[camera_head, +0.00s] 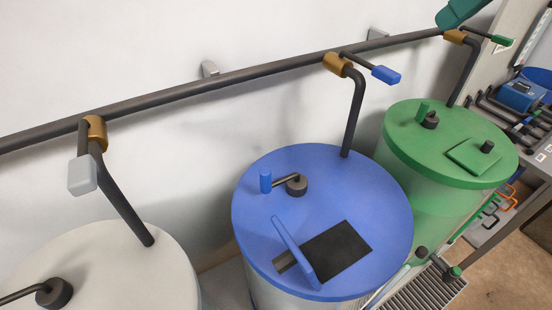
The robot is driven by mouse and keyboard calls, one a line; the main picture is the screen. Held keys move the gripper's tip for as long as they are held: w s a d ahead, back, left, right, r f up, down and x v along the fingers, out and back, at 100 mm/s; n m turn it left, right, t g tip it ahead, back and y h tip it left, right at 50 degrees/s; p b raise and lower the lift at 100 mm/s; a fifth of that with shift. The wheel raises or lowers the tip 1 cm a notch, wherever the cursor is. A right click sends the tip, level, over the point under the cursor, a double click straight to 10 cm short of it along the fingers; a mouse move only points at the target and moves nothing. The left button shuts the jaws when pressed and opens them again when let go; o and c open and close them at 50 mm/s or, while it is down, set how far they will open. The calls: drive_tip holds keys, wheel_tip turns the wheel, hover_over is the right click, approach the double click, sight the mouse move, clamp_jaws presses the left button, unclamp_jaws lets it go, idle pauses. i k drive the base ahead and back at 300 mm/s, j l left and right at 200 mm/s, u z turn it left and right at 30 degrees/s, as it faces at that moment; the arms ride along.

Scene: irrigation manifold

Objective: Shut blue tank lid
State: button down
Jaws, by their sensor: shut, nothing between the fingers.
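The blue tank (335,185) stands in the middle of the camera_head view, with a round blue top. Its small blue lid (296,252) is open. It stands up steeply from the top and is seen nearly edge-on. The dark square opening (340,250) shows mostly to the right of the lid, with a small greyish part to its left. The lid hides part of the opening, and its hinge edge cannot be made out. My gripper is not in view.
A blue handle (265,180) on a dark knob rises behind the lid. A dark pipe with a blue-handled valve (386,75) enters the top. A white tank (110,275) stands left, and a green tank (445,135) with its lid (475,156) down stands right. A teal object (460,12) is cut off above.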

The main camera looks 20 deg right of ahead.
sight(288, 260)
drive_tip(key=k+l, duration=0.15)
drive_tip(key=k, duration=0.35)
drive_tip(key=k+l, duration=0.15)
drive_tip(key=k, duration=0.35)
